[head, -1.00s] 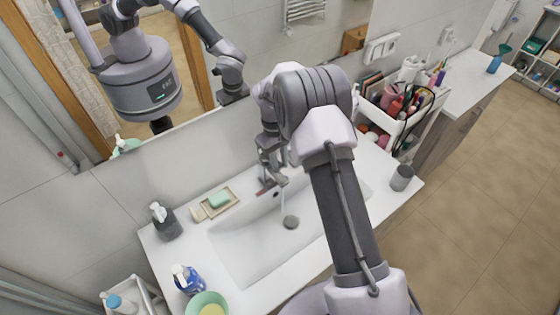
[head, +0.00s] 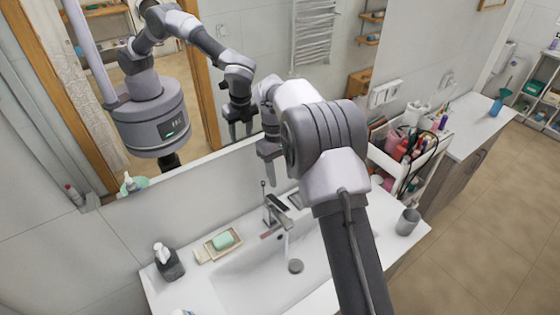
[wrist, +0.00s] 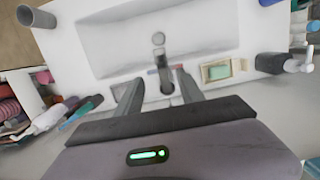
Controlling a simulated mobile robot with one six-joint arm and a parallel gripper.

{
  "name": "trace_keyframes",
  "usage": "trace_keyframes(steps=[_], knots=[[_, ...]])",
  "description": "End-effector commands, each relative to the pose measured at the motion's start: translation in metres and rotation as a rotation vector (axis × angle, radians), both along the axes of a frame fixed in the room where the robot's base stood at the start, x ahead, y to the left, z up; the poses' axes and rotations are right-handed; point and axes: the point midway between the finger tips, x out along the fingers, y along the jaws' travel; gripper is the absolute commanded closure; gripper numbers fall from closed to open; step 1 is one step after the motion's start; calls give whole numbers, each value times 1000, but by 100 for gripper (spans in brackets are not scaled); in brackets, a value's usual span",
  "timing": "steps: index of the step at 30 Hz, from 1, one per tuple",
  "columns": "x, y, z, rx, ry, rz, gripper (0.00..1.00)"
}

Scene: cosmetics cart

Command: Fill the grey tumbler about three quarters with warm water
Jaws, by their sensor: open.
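The grey tumbler (head: 408,221) stands upright on the right end of the counter. In the wrist view the tumbler (wrist: 35,16) is at the top left, away from my fingers. The tap (head: 277,212) stands at the back of the white sink, and a pale streak below its spout looks like running water. My gripper (head: 268,150) is above the tap, partly hidden by my arm. In the wrist view my gripper (wrist: 158,78) is open and empty, with the tap seen between its fingers. The inside of the tumbler cannot be made out.
A soap dish (head: 223,242) and a dark dispenser (head: 168,262) sit left of the tap. A crowded cart (head: 410,155) stands behind the tumbler. The mirror is close behind the tap. The counter around the tumbler is clear.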

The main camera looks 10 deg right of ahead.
Motion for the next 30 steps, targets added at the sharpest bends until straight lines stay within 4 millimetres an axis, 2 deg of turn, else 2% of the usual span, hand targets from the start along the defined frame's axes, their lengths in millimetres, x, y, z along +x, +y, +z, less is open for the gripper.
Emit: trace_keyframes(steps=[1, 3, 7, 24, 27, 29, 30], knots=[[2, 1, 13, 0, -2, 1, 55], [4, 2, 26, 0, -2, 0, 55], [7, 3, 41, -1, 0, 0, 55], [6, 3, 46, 1, -6, -5, 55], [-6, 4, 53, 14, -52, -43, 55], [-24, 6, 60, 28, -99, -90, 55], [-39, 7, 64, 42, -136, -127, 55]])
